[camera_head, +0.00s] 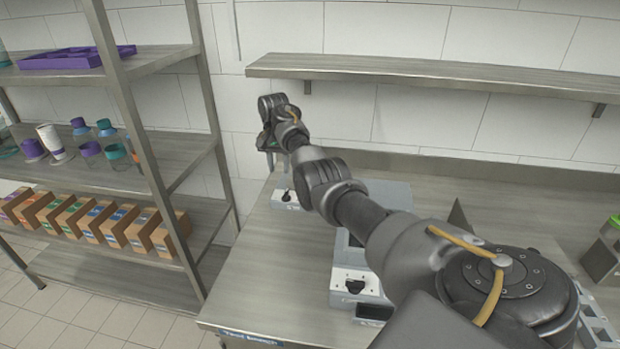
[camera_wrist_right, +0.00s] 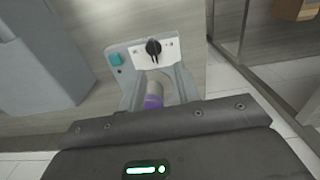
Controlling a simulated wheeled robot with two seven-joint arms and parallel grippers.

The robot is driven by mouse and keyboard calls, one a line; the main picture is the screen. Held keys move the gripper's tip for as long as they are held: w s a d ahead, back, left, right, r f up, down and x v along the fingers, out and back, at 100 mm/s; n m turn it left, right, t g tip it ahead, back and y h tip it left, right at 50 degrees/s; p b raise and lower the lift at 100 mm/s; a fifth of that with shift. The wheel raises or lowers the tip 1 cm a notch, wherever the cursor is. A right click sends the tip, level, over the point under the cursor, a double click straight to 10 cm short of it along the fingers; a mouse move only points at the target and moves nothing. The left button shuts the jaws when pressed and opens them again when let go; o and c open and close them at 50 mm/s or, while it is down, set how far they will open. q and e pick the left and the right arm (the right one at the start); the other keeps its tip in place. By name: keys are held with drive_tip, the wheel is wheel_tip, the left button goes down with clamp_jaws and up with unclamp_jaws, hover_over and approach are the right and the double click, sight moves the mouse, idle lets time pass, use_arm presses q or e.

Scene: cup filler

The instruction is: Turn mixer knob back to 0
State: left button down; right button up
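A grey device (camera_wrist_right: 118,75) with a white front panel, a black knob (camera_wrist_right: 153,47) and a teal button (camera_wrist_right: 115,60) shows in the right wrist view. In the head view its white panel (camera_head: 282,207) and small dark knob (camera_head: 285,196) stand at the counter's left end. My right gripper (camera_head: 268,139) is above and behind that panel. In the wrist view its two grey fingers (camera_wrist_right: 160,80) are apart, with a purple-banded cylinder (camera_wrist_right: 153,101) seen between them; I cannot tell whether they touch it. The knob's setting is too small to read. My left gripper is not in view.
A second machine with a white panel and black knob (camera_head: 355,286) stands on the counter (camera_head: 255,290), partly behind my right arm. A wall shelf (camera_head: 400,70) hangs above. A metal rack (camera_head: 125,100) with cups and boxes (camera_head: 115,226) stands left. The counter's front left is clear.

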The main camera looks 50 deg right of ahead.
sight(286, 192)
drive_tip(key=f, duration=0.3)
drive_tip(key=d+f, duration=0.1)
drive_tip(key=f, duration=0.2)
drive_tip(key=s+f, duration=0.1)
drive_tip(key=f, duration=0.3)
drive_tip(key=shift+d, duration=0.25)
clamp_jaws()
